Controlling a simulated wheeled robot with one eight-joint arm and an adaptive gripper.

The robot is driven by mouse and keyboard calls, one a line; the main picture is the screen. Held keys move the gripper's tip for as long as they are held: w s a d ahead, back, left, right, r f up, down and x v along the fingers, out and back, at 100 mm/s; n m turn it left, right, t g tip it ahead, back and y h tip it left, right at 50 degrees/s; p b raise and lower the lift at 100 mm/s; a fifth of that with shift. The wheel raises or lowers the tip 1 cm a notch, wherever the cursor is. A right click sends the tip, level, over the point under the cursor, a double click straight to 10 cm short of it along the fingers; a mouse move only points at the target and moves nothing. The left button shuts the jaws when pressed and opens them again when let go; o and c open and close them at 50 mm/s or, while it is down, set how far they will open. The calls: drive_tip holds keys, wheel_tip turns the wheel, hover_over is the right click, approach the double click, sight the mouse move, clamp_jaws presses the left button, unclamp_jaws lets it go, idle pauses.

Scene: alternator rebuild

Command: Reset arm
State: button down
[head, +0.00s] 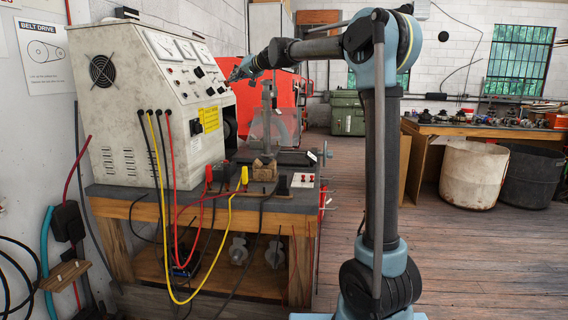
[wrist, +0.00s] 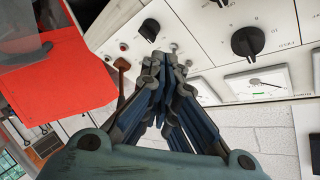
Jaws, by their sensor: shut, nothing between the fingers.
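My gripper (head: 236,74) is at the upper right side of the grey test bench cabinet (head: 120,100) in the head view, at the end of my raised arm reaching left. In the wrist view my gripper (wrist: 165,62) is shut and empty, its fingers together in front of the control panel (wrist: 205,25). A black knob (wrist: 150,29) is just beyond the fingertips, and a larger black knob (wrist: 247,42) lies to the right. I cannot tell whether the fingertips touch the panel.
Red, yellow and black leads (head: 172,190) hang from the cabinet over the wooden bench (head: 140,205). A clear shield (head: 285,128) and clamp stand on the bench. A red cabinet (head: 283,92) is behind. Bins (head: 472,175) stand at right; the wooden floor (head: 440,260) is open.

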drive_tip(key=s+d+f+g+h, duration=0.1)
drive_tip(key=s+d+f+h, duration=0.1)
drive_tip(key=s+d+f, duration=0.9)
drive_tip(key=s+d+f+g+h, duration=0.2)
drive_tip(key=s+d+f+h, duration=0.1)
drive_tip(key=s+d+f, duration=0.8)
drive_tip(key=s+d+f+g+h, duration=0.1)
drive_tip(key=s+d+f+h, duration=0.2)
drive_tip(key=s+d+f, duration=0.8)
drive_tip(key=shift+s+d, duration=0.35)
drive_tip(key=shift+s, duration=0.45)
drive_tip(key=shift+s+d, duration=0.3)
drive_tip(key=shift+s, duration=0.5)
drive_tip(key=s+d+f+m+g+h, duration=0.1)
drive_tip(key=s+d+f, duration=0.4)
drive_tip(key=s+f, duration=0.3)
drive_tip(key=s+d+f+m+g+h, duration=0.1)
drive_tip(key=s+d+f+h, duration=0.1)
drive_tip(key=s+d+f, duration=0.3)
drive_tip(key=s+f, duration=0.3)
drive_tip(key=shift+d+f+g+h, duration=0.15)
drive_tip(key=shift+d+g+h, duration=0.15)
drive_tip(key=shift+g, duration=0.1)
drive_tip(key=shift+a, duration=0.1)
drive_tip(key=shift+w+f, duration=0.2)
drive_tip(key=shift+w, duration=0.2)
